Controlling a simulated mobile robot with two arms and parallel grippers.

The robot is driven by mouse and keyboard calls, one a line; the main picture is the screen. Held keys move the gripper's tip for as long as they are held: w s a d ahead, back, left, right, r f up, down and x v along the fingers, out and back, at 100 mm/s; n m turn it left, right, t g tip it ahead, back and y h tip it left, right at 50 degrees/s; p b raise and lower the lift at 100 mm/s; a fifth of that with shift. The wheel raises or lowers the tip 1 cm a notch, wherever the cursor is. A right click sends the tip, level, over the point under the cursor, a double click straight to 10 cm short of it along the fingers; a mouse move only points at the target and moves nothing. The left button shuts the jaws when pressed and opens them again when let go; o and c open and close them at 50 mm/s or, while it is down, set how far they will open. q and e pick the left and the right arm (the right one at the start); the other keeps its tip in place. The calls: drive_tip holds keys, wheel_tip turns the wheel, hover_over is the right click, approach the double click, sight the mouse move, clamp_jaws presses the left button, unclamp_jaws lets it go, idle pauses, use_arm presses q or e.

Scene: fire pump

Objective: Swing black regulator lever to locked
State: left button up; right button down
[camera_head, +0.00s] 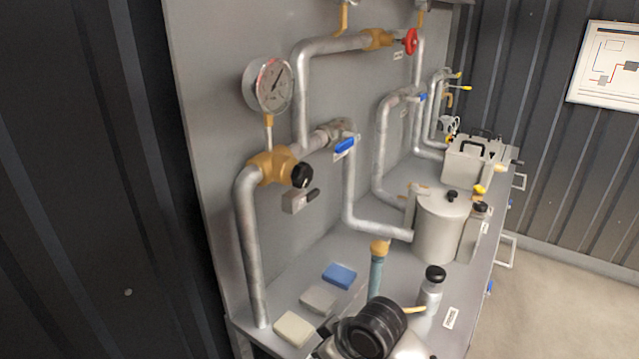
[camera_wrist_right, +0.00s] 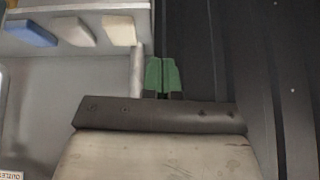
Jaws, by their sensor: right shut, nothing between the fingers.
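The black regulator lever (camera_head: 313,194) is a short dark handle on a small grey box (camera_head: 294,203) in the head view. It sticks out to the right, tilted slightly up. Just above it, a round black knob (camera_head: 302,175) sits on the brass regulator body (camera_head: 273,166). My right gripper (camera_wrist_right: 161,76) shows in the wrist view with its green fingers together and empty. The lever cannot be made out in that view, and the right fingers do not show in the head view. My left gripper is in neither view.
A pressure gauge (camera_head: 269,86) stands above the regulator. A blue-handled valve (camera_head: 345,146) is to its right. Blue, grey and cream blocks (camera_head: 294,329) lie on the bench below. A grey canister (camera_head: 440,226) and a bottle (camera_head: 430,290) stand further right.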

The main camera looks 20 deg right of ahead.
drive_tip(key=w+d+r+n, duration=0.1)
drive_tip(key=w+d+r, duration=0.1)
drive_tip(key=w+r, duration=0.55)
drive_tip(key=w+d+r+n, duration=0.1)
drive_tip(key=w+d+r, duration=0.1)
drive_tip(key=w+r, duration=0.55)
drive_tip(key=w+d+r+t, duration=0.1)
drive_tip(key=d+r, duration=0.2)
drive_tip(key=r, duration=0.6)
drive_tip(key=w+d+r+m+t+y, duration=0.1)
drive_tip(key=d+r, duration=0.2)
drive_tip(key=r, duration=0.6)
drive_tip(key=shift+w+d+r+y, duration=0.2)
drive_tip(key=shift+d+r+y, duration=0.05)
drive_tip(key=shift+r+y, duration=0.1)
drive_tip(key=shift+w+a+f, duration=0.1)
drive_tip(key=p, duration=0.3)
hover_over(309, 198)
drive_tip(key=d, duration=0.3)
wheel_tip(309, 198, down, 6)
drive_tip(key=f, duration=0.3)
drive_tip(key=f+p, duration=0.1)
drive_tip(key=f, duration=0.1)
drive_tip(key=shift+w+a, duration=0.25)
drive_tip(key=shift+w, duration=0.1)
